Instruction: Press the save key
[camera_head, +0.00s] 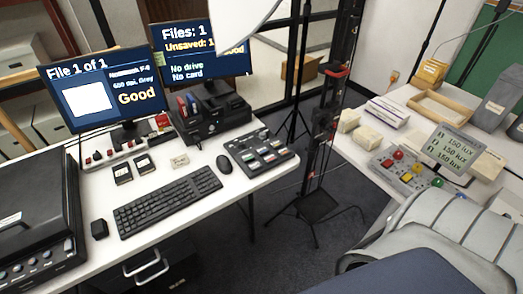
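A dark keypad (260,152) with rows of small coloured keys sits at the right end of the left desk. Its labels are too small to read, so I cannot tell which key is the save key. The left monitor (102,90) reads "File 1 of 1" and "Good". The right monitor (203,52) reads "Files: 1", "Unsaved: 1", "No drive" and "No card". A strip with red buttons (112,153) lies below the left monitor. Neither of my grippers is in view.
A keyboard (167,202), mouse (223,165) and black scanner (40,215) stand on the left desk (215,220). On the right table, a button panel (402,173) stands by a "150 lux" display (453,149). A black stand (318,205) rises between the tables.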

